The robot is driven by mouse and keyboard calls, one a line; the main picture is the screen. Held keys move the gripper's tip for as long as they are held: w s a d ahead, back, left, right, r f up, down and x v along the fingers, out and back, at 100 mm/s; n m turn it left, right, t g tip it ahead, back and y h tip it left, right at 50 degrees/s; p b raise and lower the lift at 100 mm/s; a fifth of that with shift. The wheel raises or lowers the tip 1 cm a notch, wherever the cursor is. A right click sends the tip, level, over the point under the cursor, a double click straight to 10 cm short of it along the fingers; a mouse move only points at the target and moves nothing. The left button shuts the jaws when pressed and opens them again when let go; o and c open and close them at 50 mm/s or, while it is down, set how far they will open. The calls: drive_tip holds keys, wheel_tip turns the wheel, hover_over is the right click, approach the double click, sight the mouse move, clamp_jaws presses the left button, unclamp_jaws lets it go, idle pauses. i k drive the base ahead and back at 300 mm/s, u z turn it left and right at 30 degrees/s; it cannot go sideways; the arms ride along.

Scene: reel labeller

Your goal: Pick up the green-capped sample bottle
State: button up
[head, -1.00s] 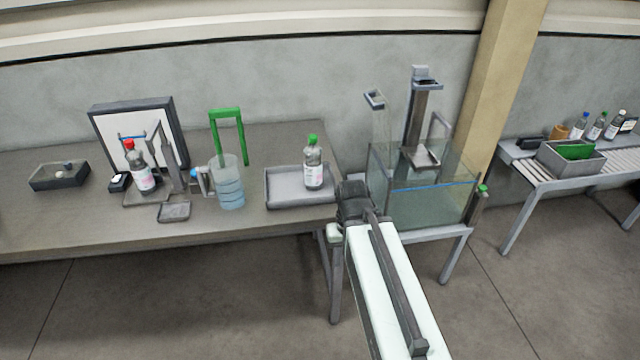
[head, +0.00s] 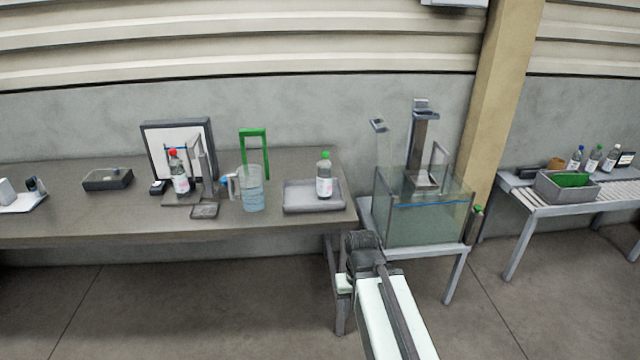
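A green-capped bottle (head: 324,182) with clear body and white label stands upright in a shallow grey tray (head: 300,209), near the right end of the long table. Another green-capped bottle (head: 594,160) stands on the bench at the right. A small green-topped thing (head: 474,226) is at the right side of the water tank; what it is, I cannot tell. My arm reaches up from the bottom of the picture, its dark joint in front of the table's right end. My gripper's fingers do not show, and nothing touches the bottle in the tray.
A water jug (head: 253,192), a green frame (head: 255,133) and a red-capped bottle (head: 180,178) stand left of the tray. The glass tank (head: 425,220) stands right of the table. A slatted bench (head: 535,202) holds a grey bin (head: 560,188). The floor in front is clear.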

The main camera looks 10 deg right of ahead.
sight(324, 175)
drive_tip(key=u, duration=1.25)
drive_tip(key=i, duration=0.85)
